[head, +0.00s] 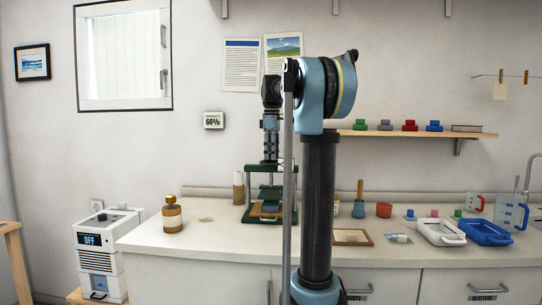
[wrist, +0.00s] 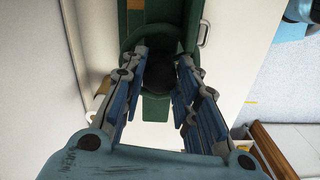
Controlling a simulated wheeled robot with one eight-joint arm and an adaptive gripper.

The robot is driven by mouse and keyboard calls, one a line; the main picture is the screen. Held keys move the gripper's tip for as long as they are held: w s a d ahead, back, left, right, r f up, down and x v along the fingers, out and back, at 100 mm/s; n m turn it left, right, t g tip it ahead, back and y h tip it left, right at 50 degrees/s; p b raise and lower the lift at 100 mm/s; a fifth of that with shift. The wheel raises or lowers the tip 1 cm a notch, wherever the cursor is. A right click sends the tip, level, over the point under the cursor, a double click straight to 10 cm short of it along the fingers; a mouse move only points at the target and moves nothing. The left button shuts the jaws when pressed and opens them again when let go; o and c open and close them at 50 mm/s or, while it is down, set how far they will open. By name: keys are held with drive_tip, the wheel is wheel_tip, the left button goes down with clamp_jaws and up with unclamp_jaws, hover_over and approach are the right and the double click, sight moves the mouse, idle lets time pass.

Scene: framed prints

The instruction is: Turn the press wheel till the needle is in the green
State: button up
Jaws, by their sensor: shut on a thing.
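The green press (head: 248,212) stands on the counter left of my arm's column, with a wooden and blue piece (head: 266,209) low in its frame. My gripper (head: 269,156) points straight down onto the top of the press. In the wrist view my gripper (wrist: 162,62) has its blue fingers on both sides of a dark round part, which I take for the press wheel (wrist: 160,76), and is shut on it. Green parts of the press (wrist: 155,107) show around and below it. I cannot make out a gauge, needle or green zone in either view.
A brown bottle (head: 172,215) stands to the left on the counter (head: 215,242), with clear room before the press. A wall shelf (head: 410,134) is above.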

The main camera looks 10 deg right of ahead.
drive_tip(key=shift+m, duration=0.4)
drive_tip(key=m, duration=0.5)
drive_tip(key=shift+m, duration=0.3)
drive_tip(key=m, duration=0.5)
drive_tip(key=shift+m, duration=0.7)
drive_tip(key=o, duration=1.1)
drive_tip(key=shift+c, duration=0.2)
drive_tip(key=shift+r, duration=0.1)
wheel_tip(320, 180, up, 12)
